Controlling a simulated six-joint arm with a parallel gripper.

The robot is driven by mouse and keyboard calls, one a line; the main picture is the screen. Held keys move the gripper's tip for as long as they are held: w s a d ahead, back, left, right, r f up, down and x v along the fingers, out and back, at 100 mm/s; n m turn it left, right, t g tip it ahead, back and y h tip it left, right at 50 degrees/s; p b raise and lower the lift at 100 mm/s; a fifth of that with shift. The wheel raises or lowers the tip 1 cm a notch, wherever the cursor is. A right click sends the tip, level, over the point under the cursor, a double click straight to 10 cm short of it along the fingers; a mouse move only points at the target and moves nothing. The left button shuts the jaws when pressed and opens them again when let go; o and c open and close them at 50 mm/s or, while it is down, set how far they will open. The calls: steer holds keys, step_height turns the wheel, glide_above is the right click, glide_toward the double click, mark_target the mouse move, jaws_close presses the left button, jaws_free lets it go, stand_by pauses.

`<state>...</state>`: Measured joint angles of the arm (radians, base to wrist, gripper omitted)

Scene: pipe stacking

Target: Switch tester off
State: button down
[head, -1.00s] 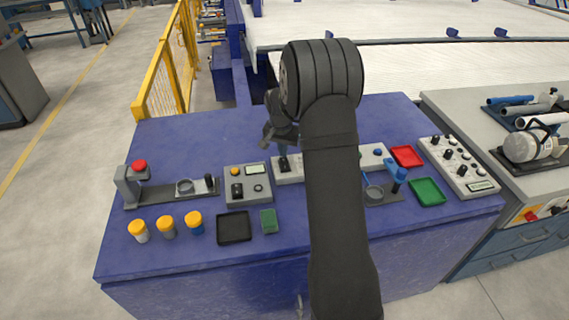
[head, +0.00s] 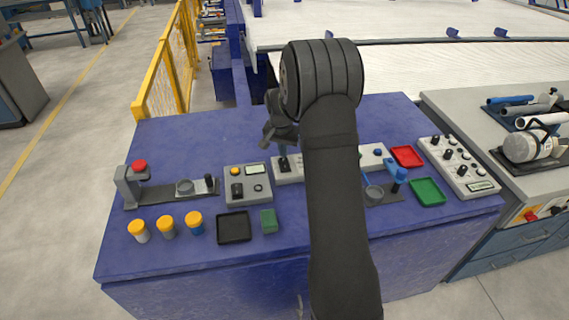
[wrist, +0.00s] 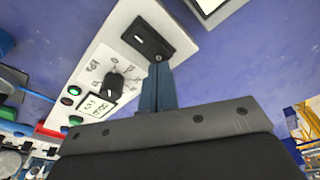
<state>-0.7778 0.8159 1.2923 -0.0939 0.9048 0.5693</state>
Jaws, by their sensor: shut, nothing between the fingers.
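The tester (head: 291,175) is a long pale panel in the middle of the blue bench, partly hidden by my arm in the head view. The wrist view shows its panel (wrist: 180,42) with a black switch (wrist: 148,38) at one end, a black dial knob (wrist: 114,85), a small display and a green and a red light. My gripper (wrist: 158,62) has its blue fingers shut and empty. Their tips are right at the switch's edge; I cannot tell whether they touch it. In the head view, my gripper (head: 283,151) is just above the switch.
A grey box (head: 248,190) with a yellow button stands left of the tester. A black tray (head: 234,227) and a green block (head: 269,221) lie in front. Red (head: 407,156) and green (head: 428,191) trays and a knobbed panel (head: 460,165) are on the right. The back left bench is clear.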

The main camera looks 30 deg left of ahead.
mark_target(283, 160)
steer(key=shift+f, duration=0.9)
stand_by(0.6)
steer(key=shift+r, duration=3.55)
steer(key=shift+f, duration=0.1)
step_height(283, 160, down, 7)
steer(key=shift+r, duration=0.2)
